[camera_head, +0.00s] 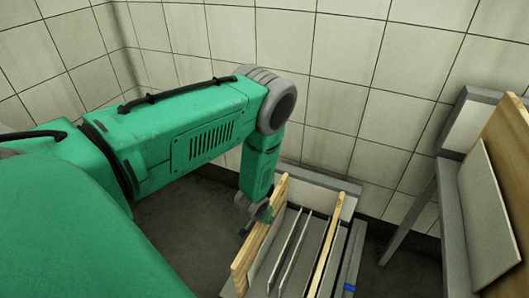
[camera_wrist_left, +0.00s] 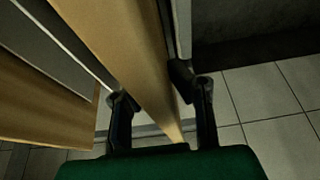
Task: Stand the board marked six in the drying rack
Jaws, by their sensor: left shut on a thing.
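My left gripper (camera_head: 257,212) is shut on a pale wooden board (camera_head: 262,240), which stands on edge at the left side of the drying rack (camera_head: 318,180). In the left wrist view the two dark fingers of my left gripper (camera_wrist_left: 150,88) lie on either side of the wooden board (camera_wrist_left: 120,45). I see no number on this board, so I cannot tell whether it is the one marked six. Whether its lower edge rests in the rack is hidden. My right gripper is not in view.
Several thin grey boards (camera_head: 292,250) and another wooden board (camera_head: 326,245) stand upright in the rack. A blue mark (camera_head: 350,287) shows at its right. A grey stand (camera_head: 455,215) at the right holds a grey panel (camera_head: 489,215) and a wooden panel (camera_head: 512,130). Tiled walls close the back.

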